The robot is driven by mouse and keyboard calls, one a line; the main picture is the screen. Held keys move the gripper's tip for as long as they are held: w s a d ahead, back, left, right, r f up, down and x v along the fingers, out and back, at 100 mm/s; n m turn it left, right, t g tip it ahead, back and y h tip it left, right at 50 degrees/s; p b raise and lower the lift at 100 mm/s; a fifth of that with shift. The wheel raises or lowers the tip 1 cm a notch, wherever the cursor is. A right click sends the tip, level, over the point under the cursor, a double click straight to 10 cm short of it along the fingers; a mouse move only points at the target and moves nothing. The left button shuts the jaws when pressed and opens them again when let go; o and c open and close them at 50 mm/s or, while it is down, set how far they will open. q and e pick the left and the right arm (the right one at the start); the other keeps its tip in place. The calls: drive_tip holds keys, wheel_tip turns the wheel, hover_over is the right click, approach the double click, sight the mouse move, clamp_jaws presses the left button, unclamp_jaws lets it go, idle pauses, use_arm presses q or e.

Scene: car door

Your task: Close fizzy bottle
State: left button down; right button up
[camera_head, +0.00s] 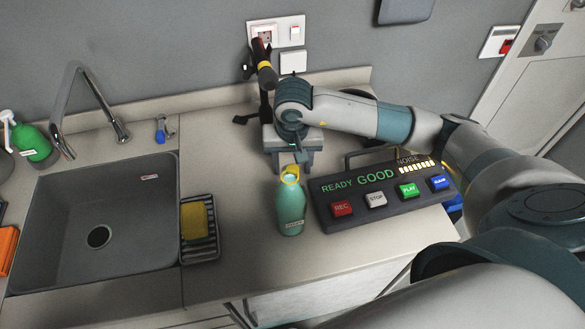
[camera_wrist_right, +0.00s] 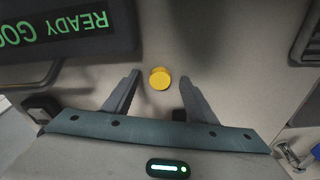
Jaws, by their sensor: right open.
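A teal-green bottle (camera_head: 290,205) stands upright on the counter, left of the control panel. A yellow cap (camera_head: 290,174) shows at its top; I cannot tell how firmly it is seated. My right gripper (camera_head: 292,165) points down at the bottle's top from behind. In the right wrist view its two fingers (camera_wrist_right: 158,90) are apart, and a round yellow piece (camera_wrist_right: 160,79) lies between and slightly past the tips, with no visible contact. The bottle's body cannot be made out there. My left gripper is not in view.
The control panel (camera_head: 380,190) reads "READY GOOD" right of the bottle. A sponge tray (camera_head: 200,245) and sink (camera_head: 105,200) are to the left. A black microphone stand (camera_head: 262,105) is behind my right gripper. The counter's front edge is close to the bottle.

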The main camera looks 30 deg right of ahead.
drive_tip(key=c, duration=1.1)
drive_tip(key=shift+r, duration=0.1)
drive_tip(key=shift+c, duration=0.2)
